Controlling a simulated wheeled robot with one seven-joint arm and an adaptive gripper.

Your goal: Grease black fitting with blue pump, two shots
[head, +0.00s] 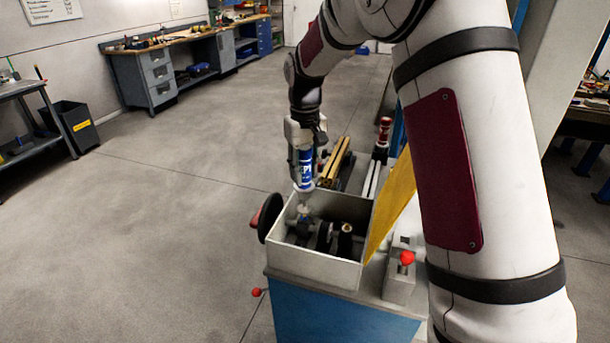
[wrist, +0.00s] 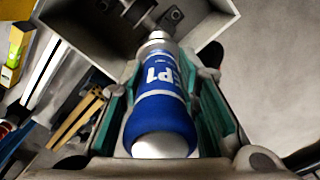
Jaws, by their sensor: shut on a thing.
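My gripper (head: 304,160) is shut on the blue pump (head: 304,178), a blue cylinder with white print that points down into an open pale box (head: 313,267). In the wrist view the pump (wrist: 163,90) reads "EP1" and lies between the green-lined fingers (wrist: 165,100). Its metal nozzle end (wrist: 158,37) points at dark round parts (wrist: 140,14) inside the box. Several dark parts (head: 323,238) sit in the box in the head view. I cannot tell which is the black fitting, or whether the nozzle touches one.
The box stands on a blue cabinet (head: 340,325). A black handwheel (head: 268,218) is at its left, a yellow panel (head: 393,205) at its right. Brass-coloured bars (head: 336,160) lie behind.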

